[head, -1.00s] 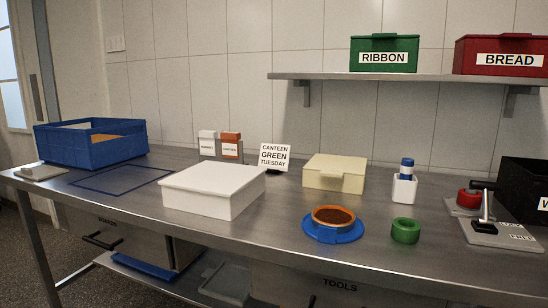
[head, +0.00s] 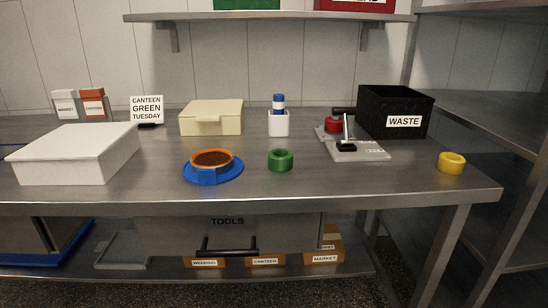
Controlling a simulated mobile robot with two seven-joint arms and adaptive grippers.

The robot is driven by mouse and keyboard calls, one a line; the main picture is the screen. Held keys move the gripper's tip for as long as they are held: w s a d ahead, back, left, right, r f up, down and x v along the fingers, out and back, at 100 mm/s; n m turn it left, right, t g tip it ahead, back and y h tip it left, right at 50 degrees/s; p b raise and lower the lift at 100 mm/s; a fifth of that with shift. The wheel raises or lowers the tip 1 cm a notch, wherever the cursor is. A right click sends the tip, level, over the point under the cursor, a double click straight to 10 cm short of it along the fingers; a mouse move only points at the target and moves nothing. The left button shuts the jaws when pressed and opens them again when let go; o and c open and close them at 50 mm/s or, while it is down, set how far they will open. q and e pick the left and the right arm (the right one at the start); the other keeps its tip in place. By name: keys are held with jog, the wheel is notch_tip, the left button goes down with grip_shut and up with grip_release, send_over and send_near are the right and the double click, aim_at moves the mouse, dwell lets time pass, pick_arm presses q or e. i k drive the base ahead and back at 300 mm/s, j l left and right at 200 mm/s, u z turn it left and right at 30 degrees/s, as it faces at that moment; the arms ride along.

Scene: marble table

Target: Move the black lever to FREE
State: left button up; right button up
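A grey metal plate (head: 372,153) lies on the table at the right of the middle, in front of the black waste box. Small lettering on its right side is too small to read now. A pale upright shaft (head: 346,130) rises from a black block (head: 346,147) on the plate's left part. A black bar (head: 343,110) shows at the shaft's top; I cannot tell whether it joins the shaft or lies behind it, nor exactly which position the lever is in. Neither of my grippers is in view.
A red round part (head: 333,125) on a small plate sits close behind left. The WASTE box (head: 396,112) stands behind right. A green ring (head: 280,160) and yellow ring (head: 451,163) lie either side. The table (head: 320,185) is clear in front of the lever plate.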

aim_at(345, 112)
jog(key=i+l, duration=0.25)
jog(key=l, duration=0.15)
jog(key=i+l, duration=0.55)
jog(key=l, duration=0.2)
